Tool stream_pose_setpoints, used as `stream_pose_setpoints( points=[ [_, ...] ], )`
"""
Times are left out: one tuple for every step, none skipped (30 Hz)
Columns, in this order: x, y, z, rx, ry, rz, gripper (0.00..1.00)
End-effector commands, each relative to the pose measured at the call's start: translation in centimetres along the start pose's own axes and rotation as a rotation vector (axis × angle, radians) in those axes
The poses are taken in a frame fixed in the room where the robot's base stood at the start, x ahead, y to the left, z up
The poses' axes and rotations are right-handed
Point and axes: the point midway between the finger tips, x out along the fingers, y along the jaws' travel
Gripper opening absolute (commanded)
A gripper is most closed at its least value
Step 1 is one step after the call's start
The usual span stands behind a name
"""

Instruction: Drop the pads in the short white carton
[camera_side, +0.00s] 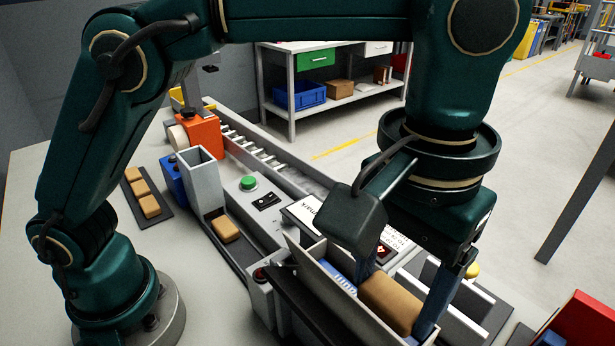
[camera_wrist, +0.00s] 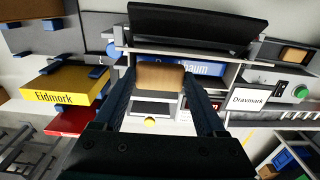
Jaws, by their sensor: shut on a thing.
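My gripper (camera_side: 394,304) is shut on a tan pad (camera_side: 388,298), one finger on each side. The pad also shows between the fingers in the wrist view (camera_wrist: 160,77). It is at the opening of a white-walled carton (camera_side: 340,298) in the side view; I cannot tell whether it is above the rim or partly inside. Another tan pad (camera_side: 225,229) lies in the dark channel below a grey chute. Several more pads (camera_side: 139,189) lie in a row on a dark strip at the left. The carton's inside is mostly hidden by my gripper and the pad.
A green button (camera_side: 248,183) and a white placard (camera_side: 303,214) stand by the channel. An orange unit (camera_side: 203,134) is behind it. A yellow box marked Eidmark (camera_wrist: 64,91) and a red box (camera_wrist: 76,121) are at the wrist view's left. A black panel (camera_wrist: 197,23) is close by.

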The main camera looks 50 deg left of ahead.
Motion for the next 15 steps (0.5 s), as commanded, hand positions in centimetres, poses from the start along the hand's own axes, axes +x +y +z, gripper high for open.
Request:
stream_pose_setpoints(
  points=[
    [-0.01,0.0,0.0,0.0,0.0,0.0,0.14],
    [-0.01,0.0,0.01,0.0,0.0,0.0,0.14],
    [-0.01,0.0,0.04,0.0,0.0,0.0,0.14],
    [-0.01,-0.01,0.06,0.0,0.0,0.0,0.14],
    [-0.01,-0.01,0.08,0.0,0.0,0.0,0.14],
    [-0.01,-0.01,0.09,0.0,0.0,0.0,0.14],
    [0.0,-0.01,0.09,0.0,0.0,0.0,0.14],
    [0.0,-0.01,0.08,0.0,0.0,0.0,0.14],
    [-0.01,-0.01,0.08,0.0,0.0,0.0,0.14],
    [0.0,-0.01,0.08,0.0,0.0,0.0,0.77],
    [-0.01,-0.01,0.08,0.0,0.0,0.0,0.88],
    [-0.01,-0.01,0.08,0.0,0.0,0.0,1.0],
    [-0.01,-0.01,0.08,0.0,0.0,0.0,1.0],
    [-0.01,-0.01,0.08,0.0,0.0,0.0,1.0],
    [-0.01,-0.01,0.08,0.0,0.0,0.0,1.0]
  ],
)
